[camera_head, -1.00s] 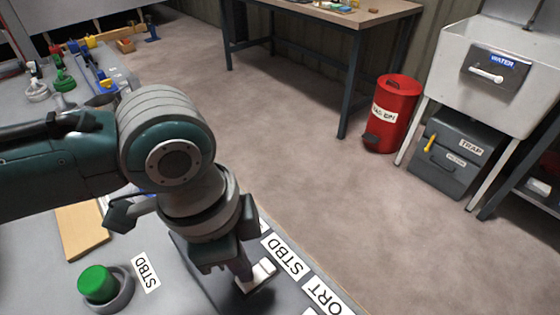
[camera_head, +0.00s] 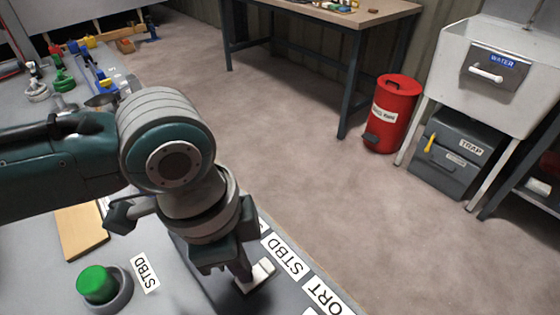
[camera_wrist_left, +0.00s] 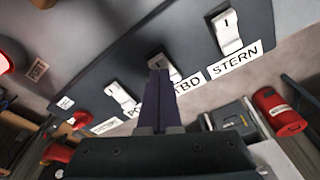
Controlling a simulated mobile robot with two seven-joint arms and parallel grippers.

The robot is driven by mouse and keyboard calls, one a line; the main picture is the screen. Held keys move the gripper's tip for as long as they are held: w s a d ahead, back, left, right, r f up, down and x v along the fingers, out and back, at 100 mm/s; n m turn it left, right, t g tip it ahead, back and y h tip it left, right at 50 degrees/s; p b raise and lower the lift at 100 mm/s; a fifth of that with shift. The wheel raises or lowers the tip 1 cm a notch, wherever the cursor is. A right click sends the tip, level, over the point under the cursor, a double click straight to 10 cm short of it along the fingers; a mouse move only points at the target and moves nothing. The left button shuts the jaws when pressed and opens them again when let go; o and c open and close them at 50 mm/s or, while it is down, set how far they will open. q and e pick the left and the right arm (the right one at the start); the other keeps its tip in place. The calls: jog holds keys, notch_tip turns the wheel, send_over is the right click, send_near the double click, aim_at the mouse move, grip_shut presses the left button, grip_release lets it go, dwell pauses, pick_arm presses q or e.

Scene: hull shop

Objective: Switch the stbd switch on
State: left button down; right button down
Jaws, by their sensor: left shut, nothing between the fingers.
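The stbd switch (camera_head: 264,270) is a white rocker on a dark grey panel beside a white STBD label (camera_head: 284,256). My left gripper (camera_head: 244,276) is shut and empty, its fingers pointing down at the rocker's left side. In the left wrist view the fingertips (camera_wrist_left: 158,76) overlap the lower part of the stbd switch (camera_wrist_left: 157,61), with the label (camera_wrist_left: 188,84) partly behind them. I cannot tell whether they touch it, nor which way the rocker is set. My right gripper is not in view.
The stern switch (camera_wrist_left: 228,33) and port switch (camera_wrist_left: 122,96) flank it on the panel (camera_wrist_left: 190,52). A green button (camera_head: 96,284) with its own STBD label stands left of the panel. A red bin (camera_head: 391,115) and a sink (camera_head: 490,75) stand across open floor.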

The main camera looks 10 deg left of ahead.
pick_arm(q)
jog(key=shift+f+b, duration=0.55)
jog(key=shift+f, duration=0.3)
notch_tip(320, 180, up, 7)
jog(key=p, duration=0.8)
jog(key=shift+r, duration=0.15)
jog(key=shift+s+d, duration=0.1)
dwell(0.4)
jog(key=s+d+r+n+h, duration=0.2)
jog(key=s+d, duration=0.2)
jog(key=d, duration=0.1)
jog(key=s+a+r+n+t+y, duration=0.2)
jog(key=s+a+r+n, duration=0.25)
jog(key=a, duration=0.25)
jog(key=s+a+r+n+t+y, duration=0.1)
jog(key=s+a+r+n+y, duration=0.15)
jog(key=s+a+n, duration=0.4)
jog(key=w+r+m+h+p, duration=0.1)
jog(key=w+r+p, duration=0.2)
jog(key=r+p, duration=3.3)
jog(key=shift+a+r, duration=0.2)
jog(key=shift+a, duration=0.2)
